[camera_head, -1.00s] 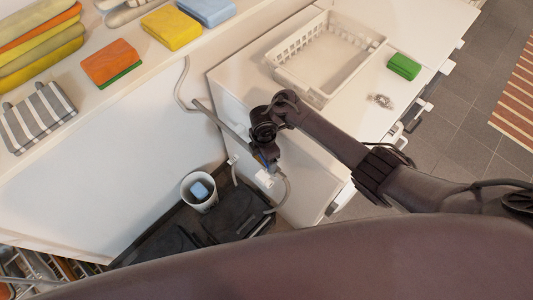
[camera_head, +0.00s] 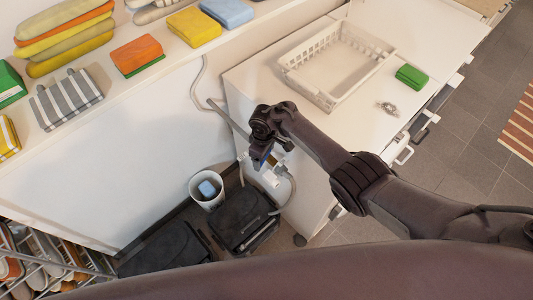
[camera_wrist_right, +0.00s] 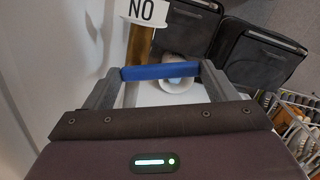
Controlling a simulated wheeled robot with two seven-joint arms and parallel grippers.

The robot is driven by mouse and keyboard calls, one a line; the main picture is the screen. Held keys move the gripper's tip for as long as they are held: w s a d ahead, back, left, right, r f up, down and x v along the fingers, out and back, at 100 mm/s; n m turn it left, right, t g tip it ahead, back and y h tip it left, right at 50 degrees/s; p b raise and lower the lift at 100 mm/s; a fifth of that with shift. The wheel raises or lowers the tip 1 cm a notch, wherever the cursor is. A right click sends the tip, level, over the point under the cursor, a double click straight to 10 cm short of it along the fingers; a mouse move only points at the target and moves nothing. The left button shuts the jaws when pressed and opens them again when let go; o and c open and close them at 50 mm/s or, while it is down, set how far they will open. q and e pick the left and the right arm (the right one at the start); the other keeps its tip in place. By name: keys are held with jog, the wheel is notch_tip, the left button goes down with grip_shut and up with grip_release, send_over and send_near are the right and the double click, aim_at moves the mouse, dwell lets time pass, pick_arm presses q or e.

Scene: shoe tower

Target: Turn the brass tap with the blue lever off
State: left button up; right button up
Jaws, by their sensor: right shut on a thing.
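The blue lever (camera_wrist_right: 160,72) lies crosswise between the two fingers of my right gripper (camera_wrist_right: 160,76) in the right wrist view. The gripper is shut on it, one finger at each end. The brass pipe of the tap (camera_wrist_right: 140,46) runs up just behind the lever, under a white "NO" tag (camera_wrist_right: 148,12). In the head view my right gripper (camera_head: 264,155) is low beside the white cabinet, with a bit of the blue lever (camera_head: 261,157) showing. My arm hides most of the tap there. My left gripper is not in view.
A white bucket (camera_head: 208,191) with a blue sponge stands below, beside dark boxes (camera_head: 243,219). A grey hose (camera_head: 197,90) runs down the wall. A white basket (camera_head: 336,64) and a green sponge (camera_head: 411,77) sit on the cabinet top. A shoe rack (camera_head: 50,262) stands lower left.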

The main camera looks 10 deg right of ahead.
jog(key=shift+w+a+r+m, duration=0.1)
jog(key=shift+w+a+m, duration=0.15)
jog(key=shift+m, duration=0.75)
jog(key=shift+w+a+m, duration=0.2)
jog(key=shift+w+m, duration=0.05)
jog(key=shift+m, duration=0.75)
jog(key=o, duration=1.4)
jog(key=shift+c, duration=0.2)
notch_tip(320, 180, up, 8)
jog(key=p, duration=0.2)
